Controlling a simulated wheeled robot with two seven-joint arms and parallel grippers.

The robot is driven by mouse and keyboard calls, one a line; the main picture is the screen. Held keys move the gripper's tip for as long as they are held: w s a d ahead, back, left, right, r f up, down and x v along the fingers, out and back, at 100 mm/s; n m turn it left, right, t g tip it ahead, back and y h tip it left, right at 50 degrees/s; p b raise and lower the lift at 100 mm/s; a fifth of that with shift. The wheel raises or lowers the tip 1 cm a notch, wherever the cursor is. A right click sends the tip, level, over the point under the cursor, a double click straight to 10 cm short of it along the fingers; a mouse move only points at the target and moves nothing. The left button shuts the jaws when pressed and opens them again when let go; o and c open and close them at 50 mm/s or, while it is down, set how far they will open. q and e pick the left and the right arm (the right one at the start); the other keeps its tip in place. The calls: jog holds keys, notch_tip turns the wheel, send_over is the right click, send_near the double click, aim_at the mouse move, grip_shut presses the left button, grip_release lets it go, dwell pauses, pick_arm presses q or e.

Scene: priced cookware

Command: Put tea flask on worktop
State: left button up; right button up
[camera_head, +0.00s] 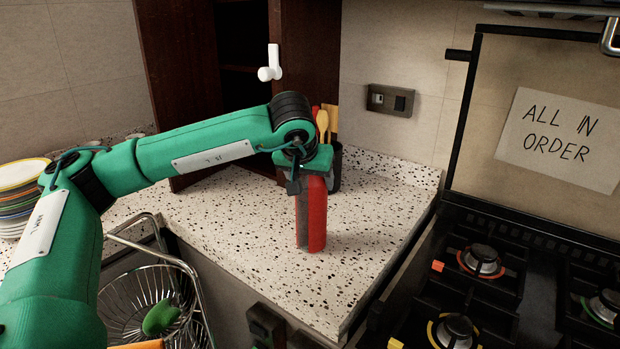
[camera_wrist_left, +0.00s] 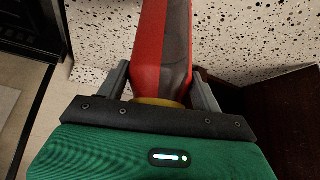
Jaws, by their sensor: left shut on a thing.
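The tea flask (camera_head: 312,215) is a red and dark grey cylinder, upright at the speckled worktop (camera_head: 230,215). Its base appears to be at the worktop surface, though I cannot tell for sure whether it touches. My left gripper (camera_head: 308,172) is above it and shut on its upper end. In the left wrist view the flask (camera_wrist_left: 162,50) runs between the two grey fingers of the left gripper (camera_wrist_left: 160,90), with a yellowish band near the palm. The flask's top is hidden by the gripper. My right gripper is not in view.
A dark utensil holder (camera_head: 336,165) with yellow utensils stands just behind the flask. An open dark wooden cabinet (camera_head: 305,60) is at the back. A gas stove (camera_head: 480,262) is at right, a wire basket (camera_head: 145,300) and stacked plates (camera_head: 22,200) at left. Worktop right of the flask is clear.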

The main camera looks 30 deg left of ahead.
pick_arm(q)
jog(key=shift+f, duration=0.1)
jog(key=o, duration=1.5)
jog(key=shift+o, duration=0.2)
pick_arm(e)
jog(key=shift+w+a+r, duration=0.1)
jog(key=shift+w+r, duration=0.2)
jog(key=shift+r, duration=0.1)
